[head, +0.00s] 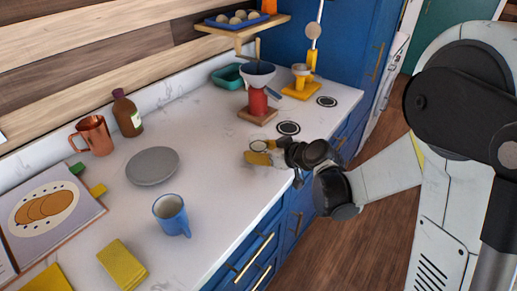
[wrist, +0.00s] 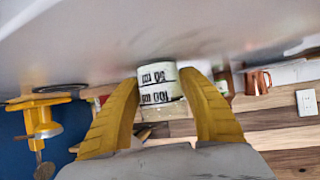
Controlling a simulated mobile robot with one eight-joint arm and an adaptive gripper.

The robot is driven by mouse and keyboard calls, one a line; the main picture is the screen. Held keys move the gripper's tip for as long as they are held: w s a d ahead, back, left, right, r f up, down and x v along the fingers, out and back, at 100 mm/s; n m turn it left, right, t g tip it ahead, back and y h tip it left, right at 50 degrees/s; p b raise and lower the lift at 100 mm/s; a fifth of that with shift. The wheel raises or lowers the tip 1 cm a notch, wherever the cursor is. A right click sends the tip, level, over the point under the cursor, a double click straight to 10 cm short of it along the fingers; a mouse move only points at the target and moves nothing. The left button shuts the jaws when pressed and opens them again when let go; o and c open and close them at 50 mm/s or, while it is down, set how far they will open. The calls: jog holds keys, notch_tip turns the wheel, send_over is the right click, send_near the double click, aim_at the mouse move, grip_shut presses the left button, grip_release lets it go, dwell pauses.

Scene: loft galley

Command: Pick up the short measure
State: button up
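The short measure (wrist: 158,84) is a small white cylinder with black markings. In the wrist view, which is turned over with the counter at the top, it sits between the two yellow fingers of my gripper (wrist: 159,78). The fingers are close to its sides, one on each side. I cannot tell whether both press on it. In the head view my gripper (head: 262,151) is low over the counter near its front edge. The measure is small and largely hidden by the fingers there.
On the white counter (head: 215,165) stand a blue mug (head: 171,214), a grey plate (head: 153,166), a copper mug (head: 96,135) and a brown bottle (head: 128,114). Behind my gripper are a red stand with a bowl (head: 257,75) and a yellow stand (head: 301,90).

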aim_at(265, 143)
jog(key=shift+r, duration=0.1)
dwell(0.3)
jog(key=shift+r+p, duration=0.9)
jog(key=shift+r, duration=0.55)
jog(key=s+d+r+p, duration=0.5)
jog(key=d+r, duration=0.2)
jog(key=d, duration=0.3)
jog(key=shift+d+r, duration=0.15)
jog(key=shift+r, duration=0.25)
jog(key=shift+s, duration=0.1)
